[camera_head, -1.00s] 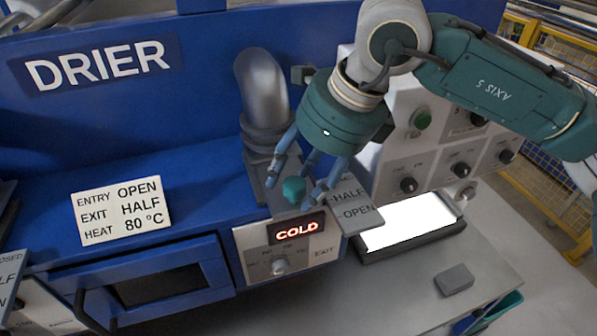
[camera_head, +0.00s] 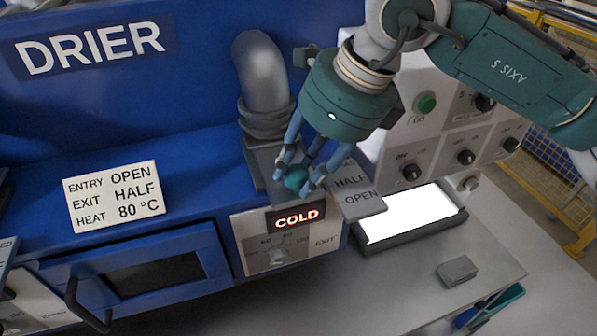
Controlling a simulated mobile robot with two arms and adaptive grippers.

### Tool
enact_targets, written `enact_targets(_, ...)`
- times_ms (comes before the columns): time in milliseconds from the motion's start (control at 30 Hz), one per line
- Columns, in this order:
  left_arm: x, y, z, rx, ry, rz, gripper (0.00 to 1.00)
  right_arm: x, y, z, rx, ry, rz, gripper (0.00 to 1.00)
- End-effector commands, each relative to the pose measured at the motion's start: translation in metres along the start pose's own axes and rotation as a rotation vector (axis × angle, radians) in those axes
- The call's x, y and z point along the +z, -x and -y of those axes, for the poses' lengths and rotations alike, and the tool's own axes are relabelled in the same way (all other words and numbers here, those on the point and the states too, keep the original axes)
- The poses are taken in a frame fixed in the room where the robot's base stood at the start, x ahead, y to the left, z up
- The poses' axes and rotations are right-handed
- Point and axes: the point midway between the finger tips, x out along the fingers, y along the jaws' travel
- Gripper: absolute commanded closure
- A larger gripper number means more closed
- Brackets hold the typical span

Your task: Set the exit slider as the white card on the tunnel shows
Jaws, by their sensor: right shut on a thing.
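The white card (camera_head: 115,196) stands on the blue tunnel at the left and reads ENTRY OPEN, EXIT HALF, HEAT 80 °C. The exit slider's teal knob (camera_head: 295,178) sits on top of the tunnel's right end, left of the grey scale plate (camera_head: 357,192) marked HALF and OPEN. My right gripper (camera_head: 297,181) points down from above and its blue fingers are shut around the knob. The fingers partly hide the knob and the plate's left edge, so I cannot read its exact mark. My left gripper is not in view.
Below the knob is a panel with a lit COLD display (camera_head: 297,217) and a dial (camera_head: 279,255). A bright light panel (camera_head: 408,215) and a small grey block (camera_head: 457,271) lie on the bench. A control box (camera_head: 440,140) with knobs stands behind.

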Motion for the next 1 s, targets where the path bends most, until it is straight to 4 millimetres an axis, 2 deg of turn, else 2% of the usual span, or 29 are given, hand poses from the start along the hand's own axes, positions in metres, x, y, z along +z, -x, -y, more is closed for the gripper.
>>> enact_targets(33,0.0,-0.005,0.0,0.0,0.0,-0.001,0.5,0.0,-0.001,-0.001,0.0,0.001,0.006,1.0)
enact_targets(267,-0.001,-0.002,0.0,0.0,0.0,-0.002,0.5,0.001,0.002,-0.002,0.0,0.0,0.007,1.0)
enact_targets(300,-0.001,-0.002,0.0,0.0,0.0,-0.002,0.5,0.001,0.002,-0.002,0.0,0.0,0.007,0.65)
enact_targets(367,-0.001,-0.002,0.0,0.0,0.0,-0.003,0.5,0.001,0.002,-0.002,0.0,0.001,0.007,0.53)
enact_targets(400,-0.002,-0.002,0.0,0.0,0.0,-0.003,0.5,0.001,0.002,-0.001,0.0,0.001,0.006,0.5)
enact_targets(667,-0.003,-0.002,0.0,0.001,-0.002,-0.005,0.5,0.0,0.002,-0.001,0.0,0.0,0.003,0.5)
enact_targets(767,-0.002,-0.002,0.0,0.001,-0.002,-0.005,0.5,0.001,0.007,-0.001,-0.001,0.0,0.005,0.5)
enact_targets(867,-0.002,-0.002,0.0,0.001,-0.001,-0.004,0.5,0.001,0.021,-0.001,-0.003,0.0,0.006,0.5)
enact_targets(1000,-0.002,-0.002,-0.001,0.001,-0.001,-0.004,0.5,0.001,0.051,-0.001,-0.003,-0.001,0.008,0.5)
